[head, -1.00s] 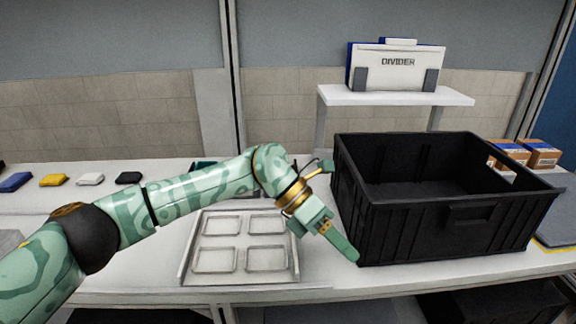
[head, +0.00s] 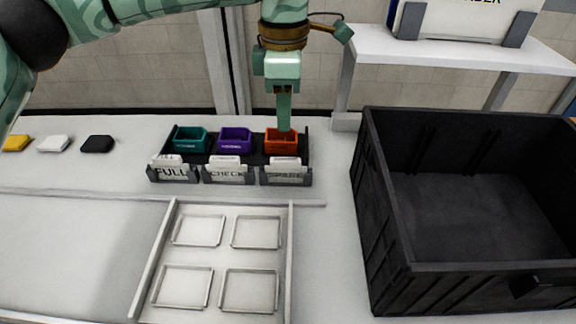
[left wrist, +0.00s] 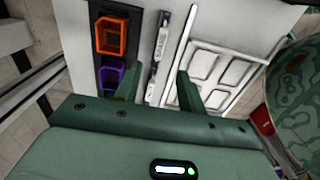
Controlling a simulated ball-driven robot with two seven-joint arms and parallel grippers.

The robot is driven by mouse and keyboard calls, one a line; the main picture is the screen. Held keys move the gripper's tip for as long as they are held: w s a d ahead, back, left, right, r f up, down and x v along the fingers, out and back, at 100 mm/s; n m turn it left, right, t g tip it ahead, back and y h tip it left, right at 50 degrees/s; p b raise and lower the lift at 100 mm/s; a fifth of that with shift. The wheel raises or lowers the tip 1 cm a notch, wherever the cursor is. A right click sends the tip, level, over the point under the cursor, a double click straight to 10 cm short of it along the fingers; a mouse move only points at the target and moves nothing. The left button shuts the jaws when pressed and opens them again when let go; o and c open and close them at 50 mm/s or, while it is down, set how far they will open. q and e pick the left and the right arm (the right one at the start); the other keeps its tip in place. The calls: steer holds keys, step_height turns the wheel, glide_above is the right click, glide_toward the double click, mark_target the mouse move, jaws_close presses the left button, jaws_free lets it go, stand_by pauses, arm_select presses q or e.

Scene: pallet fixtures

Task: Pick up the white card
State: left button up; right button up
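Three white cards stand in dark holders along the front of a black rack (head: 248,146). They are a left card marked FULL (head: 171,172), a middle one marked CHECK (head: 229,174) and a right one that seems to read SPARE (head: 286,171). A separate small white piece (head: 53,144) lies far left. My left gripper (head: 284,128) points down at the rack's right end, over the orange bin (head: 282,141). In the left wrist view the left gripper (left wrist: 158,88) has its fingers apart, with nothing visibly held. My right gripper is not in view.
Purple (head: 235,140) and teal (head: 190,139) bins sit beside the orange one. A tray with square recesses (head: 291,240) lies in front. A large black crate (head: 385,215) stands right, a white shelf (head: 440,45) behind. Yellow (head: 15,144) and black (head: 97,144) pieces lie left.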

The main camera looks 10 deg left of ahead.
arm_select(q)
steer(key=b, duration=0.2)
glide_above(286, 159)
step_height(286, 159, down, 6)
steer(key=shift+w+r, duration=0.1)
steer(key=shift+r, duration=0.05)
steer(key=shift+f, duration=0.3)
step_height(286, 159, down, 5)
steer(key=shift+f+b, duration=0.1)
steer(key=shift+b, duration=1.1)
steer(key=shift+r, duration=0.2)
steer(key=shift+s, duration=0.2)
steer(key=shift+c, duration=0.9)
jaws_close()
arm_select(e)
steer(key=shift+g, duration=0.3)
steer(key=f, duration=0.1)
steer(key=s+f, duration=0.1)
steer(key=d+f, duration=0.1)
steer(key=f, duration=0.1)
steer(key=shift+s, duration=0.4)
